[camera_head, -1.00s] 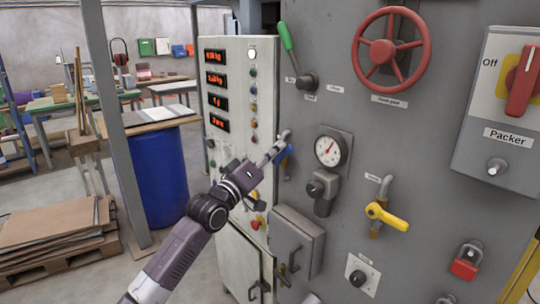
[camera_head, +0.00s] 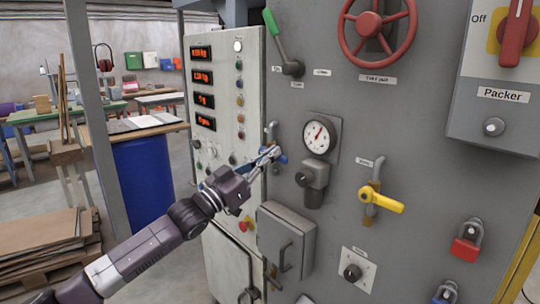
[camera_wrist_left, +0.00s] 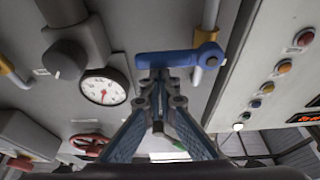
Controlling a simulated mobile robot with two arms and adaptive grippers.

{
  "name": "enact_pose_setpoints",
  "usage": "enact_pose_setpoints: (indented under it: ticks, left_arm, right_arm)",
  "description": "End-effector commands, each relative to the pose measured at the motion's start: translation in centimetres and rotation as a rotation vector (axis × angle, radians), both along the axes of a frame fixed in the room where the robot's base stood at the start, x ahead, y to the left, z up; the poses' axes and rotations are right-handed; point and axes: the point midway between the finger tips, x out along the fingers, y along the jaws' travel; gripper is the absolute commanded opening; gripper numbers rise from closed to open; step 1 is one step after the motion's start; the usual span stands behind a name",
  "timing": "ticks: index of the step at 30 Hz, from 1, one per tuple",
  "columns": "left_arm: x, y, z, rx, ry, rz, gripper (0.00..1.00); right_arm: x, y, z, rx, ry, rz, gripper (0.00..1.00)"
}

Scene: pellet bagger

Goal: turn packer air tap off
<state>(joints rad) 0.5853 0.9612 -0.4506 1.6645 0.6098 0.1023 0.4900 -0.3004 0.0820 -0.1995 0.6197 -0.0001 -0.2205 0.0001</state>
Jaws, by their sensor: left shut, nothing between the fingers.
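A tap with a blue lever (camera_head: 282,159) sits on a short pipe (camera_head: 270,132) at the left side of the grey panel. In the left wrist view the blue lever (camera_wrist_left: 172,60) lies across its pipe (camera_wrist_left: 210,15). My left gripper (camera_head: 274,153) is at this lever and partly hides it. In the wrist view the gripper's fingertips (camera_wrist_left: 158,85) are together and empty, right by the lever; whether they touch it I cannot tell. A second tap with a yellow lever (camera_head: 382,201) is to the right, its lever across its pipe. My right gripper is not in view.
A pressure gauge (camera_head: 317,137) with a knob (camera_head: 304,179) below is close to the right. A control cabinet (camera_head: 223,85) with red readouts and buttons stands left. A grey box (camera_head: 286,240) juts out below. The Packer switch box (camera_head: 492,115) is far right.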

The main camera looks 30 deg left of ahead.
Motion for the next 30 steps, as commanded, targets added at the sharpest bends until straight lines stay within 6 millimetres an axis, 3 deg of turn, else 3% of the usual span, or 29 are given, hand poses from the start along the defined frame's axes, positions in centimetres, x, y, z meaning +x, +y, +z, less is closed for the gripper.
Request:
enact_pose_setpoints:
  ticks: [20,25,30]
  left_arm:
    - [0.0,-0.1,-0.3,0.033,-0.011,0.001,0.00]
    - [0.1,-0.2,0.9,0.033,-0.012,0.001,0.00]
    - [0.2,-0.4,3.5,0.031,-0.015,0.001,0.00]
  right_arm:
    - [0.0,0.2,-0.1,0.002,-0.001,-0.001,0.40]
    - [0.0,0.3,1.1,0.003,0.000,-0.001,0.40]
    - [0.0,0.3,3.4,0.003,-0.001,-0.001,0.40]
